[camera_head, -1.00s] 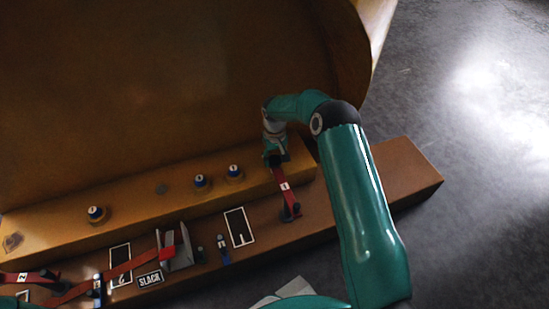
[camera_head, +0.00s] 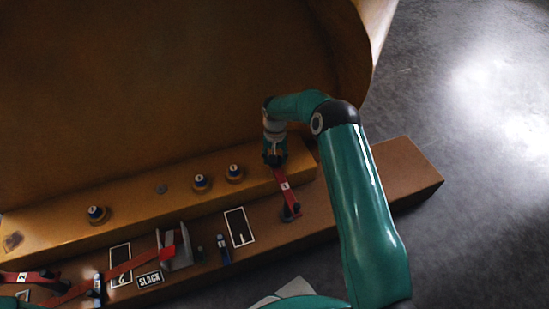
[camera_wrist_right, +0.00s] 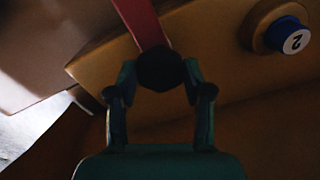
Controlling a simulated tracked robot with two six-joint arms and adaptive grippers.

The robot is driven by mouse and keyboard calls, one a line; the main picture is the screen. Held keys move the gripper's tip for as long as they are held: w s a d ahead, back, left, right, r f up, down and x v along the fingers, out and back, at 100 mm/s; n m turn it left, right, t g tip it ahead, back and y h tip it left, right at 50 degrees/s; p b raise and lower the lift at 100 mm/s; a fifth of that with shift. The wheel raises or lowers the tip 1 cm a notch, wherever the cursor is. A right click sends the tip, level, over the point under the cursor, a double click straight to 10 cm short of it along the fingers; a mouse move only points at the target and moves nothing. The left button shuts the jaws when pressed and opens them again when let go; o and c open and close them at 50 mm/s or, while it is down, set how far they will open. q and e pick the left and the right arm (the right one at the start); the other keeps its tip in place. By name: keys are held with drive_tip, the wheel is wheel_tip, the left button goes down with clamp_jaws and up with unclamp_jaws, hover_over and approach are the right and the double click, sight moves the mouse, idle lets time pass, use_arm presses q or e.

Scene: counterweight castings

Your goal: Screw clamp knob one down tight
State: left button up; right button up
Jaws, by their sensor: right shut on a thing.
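The red clamp arm (camera_head: 286,190) marked 1 lies across the front edge of the tan ledge, and its red bar (camera_wrist_right: 138,20) also shows in the right wrist view. The black knob (camera_wrist_right: 160,69) at the end of this bar sits between the fingertips of my right gripper (camera_wrist_right: 159,78), which is shut on it. In the head view my right gripper (camera_head: 274,160) points down over the clamp's far end and hides the knob. How far the knob is screwed down cannot be seen. My left gripper is not in view.
Several blue-topped round pegs stand on the ledge (camera_head: 130,215), the nearest (camera_head: 234,172) to the left of my gripper. A grey bracket (camera_head: 178,248), a second red clamp (camera_head: 28,278) and a SLACK label (camera_head: 150,279) are at lower left. A large brown casting (camera_head: 150,90) rises behind.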

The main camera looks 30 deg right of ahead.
drive_tip(key=shift+w+d+r, duration=0.1)
drive_tip(key=shift+w+r, duration=0.1)
drive_tip(key=shift+r, duration=0.05)
drive_tip(key=o, duration=1)
drive_tip(key=shift+o, duration=0.9)
drive_tip(key=shift+s+f, duration=0.1)
wheel_tip(320, 180, up, 12)
